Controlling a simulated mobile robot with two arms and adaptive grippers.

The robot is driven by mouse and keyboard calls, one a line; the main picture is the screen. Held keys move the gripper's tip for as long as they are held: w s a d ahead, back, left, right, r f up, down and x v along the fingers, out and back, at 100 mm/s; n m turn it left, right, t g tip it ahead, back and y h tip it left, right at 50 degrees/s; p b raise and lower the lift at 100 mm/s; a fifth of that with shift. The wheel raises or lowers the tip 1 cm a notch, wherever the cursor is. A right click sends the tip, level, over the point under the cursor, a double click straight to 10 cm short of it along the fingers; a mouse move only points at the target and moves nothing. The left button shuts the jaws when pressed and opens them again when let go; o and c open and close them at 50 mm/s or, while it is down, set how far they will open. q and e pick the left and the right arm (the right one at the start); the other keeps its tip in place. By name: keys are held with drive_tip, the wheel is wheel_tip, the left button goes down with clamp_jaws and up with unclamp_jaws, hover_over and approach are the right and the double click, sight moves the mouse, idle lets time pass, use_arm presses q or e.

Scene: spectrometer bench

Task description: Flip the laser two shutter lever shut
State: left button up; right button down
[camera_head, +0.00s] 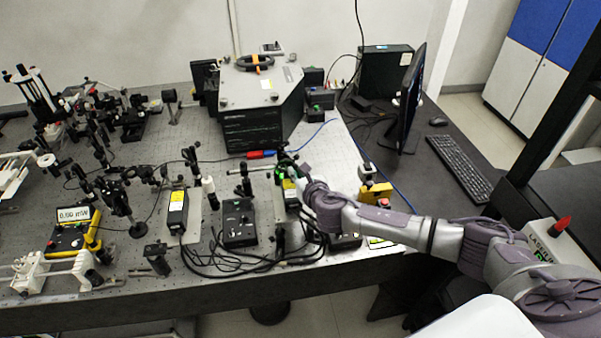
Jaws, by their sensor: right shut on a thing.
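My right arm comes in from the right, and its gripper (288,167) is at a small dark device with green and yellow parts (291,191) near the middle of the optical bench. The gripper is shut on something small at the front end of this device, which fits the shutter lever. The fingers and wrist cover the lever, so its angle cannot be told. Another black laser box (178,211) with a yellow label lies further left. My left gripper is not in view.
A yellow power meter (72,232) reads about 0.00 mW at left. A black control box (238,222) with cables stands left of my gripper. A large dark housing (255,130) stands behind. Optics mounts crowd the left; a monitor (410,98) and keyboard (459,168) are right.

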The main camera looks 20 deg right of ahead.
drive_tip(key=shift+a+n, duration=0.15)
drive_tip(key=shift+n, duration=0.15)
idle(0.4)
drive_tip(key=c, duration=1.2)
unclamp_jaws()
drive_tip(key=shift+w, duration=0.1)
drive_tip(key=shift+o, duration=0.2)
drive_tip(key=v, duration=1.2)
drive_tip(key=shift+a, duration=0.2)
drive_tip(key=shift+r, duration=0.1)
